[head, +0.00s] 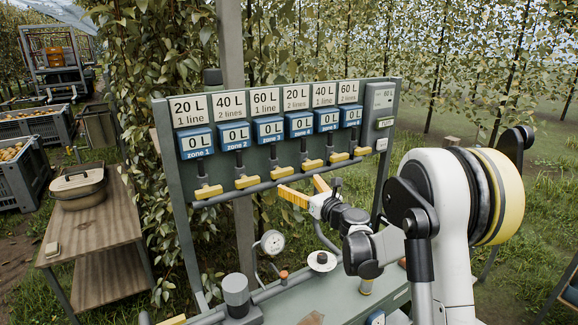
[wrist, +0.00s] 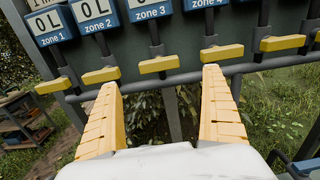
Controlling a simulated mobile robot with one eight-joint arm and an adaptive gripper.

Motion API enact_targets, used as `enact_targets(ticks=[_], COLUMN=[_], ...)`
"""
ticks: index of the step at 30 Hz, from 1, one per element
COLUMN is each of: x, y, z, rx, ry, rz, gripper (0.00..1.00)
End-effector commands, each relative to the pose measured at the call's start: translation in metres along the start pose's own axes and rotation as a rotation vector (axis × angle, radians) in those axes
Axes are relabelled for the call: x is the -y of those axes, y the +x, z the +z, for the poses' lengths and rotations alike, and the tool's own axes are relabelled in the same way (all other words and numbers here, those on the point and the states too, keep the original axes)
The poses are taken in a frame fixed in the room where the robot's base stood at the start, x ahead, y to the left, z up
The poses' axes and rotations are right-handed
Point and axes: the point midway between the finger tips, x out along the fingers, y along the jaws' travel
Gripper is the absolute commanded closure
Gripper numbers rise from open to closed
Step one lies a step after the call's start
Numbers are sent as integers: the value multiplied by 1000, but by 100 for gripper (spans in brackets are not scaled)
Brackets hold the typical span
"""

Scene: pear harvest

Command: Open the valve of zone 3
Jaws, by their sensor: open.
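The zone 3 valve has a yellow bar handle (head: 282,172) lying crosswise below its blue display (head: 270,129), which reads 0 L. Above it a card (head: 266,100) reads 60 L, 1 line. In the wrist view the zone 3 handle (wrist: 159,65) lies between and just beyond my fingertips, roughly level. My gripper (head: 298,183) is open and empty, its two yellow fingers spread toward the panel; they also show in the wrist view (wrist: 160,79). The fingers appear apart from the handle, though the exact gap is hard to judge.
Neighbouring handles for zone 2 (wrist: 102,75) and zone 4 (wrist: 222,53) sit close on either side, also crosswise. A grey pipe (head: 230,192) runs beneath the handles. Below stand a pressure gauge (head: 272,242) and a green bench (head: 290,300). A wooden table (head: 95,228) is at left.

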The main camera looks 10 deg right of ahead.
Motion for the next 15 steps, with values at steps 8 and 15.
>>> enact_targets(ticks=[8,15], x=[-1,-1], y=[45,88], z=[-3,-2], rx=[1,0], ry=[2,0], rz=[2,2], gripper=[5,5])
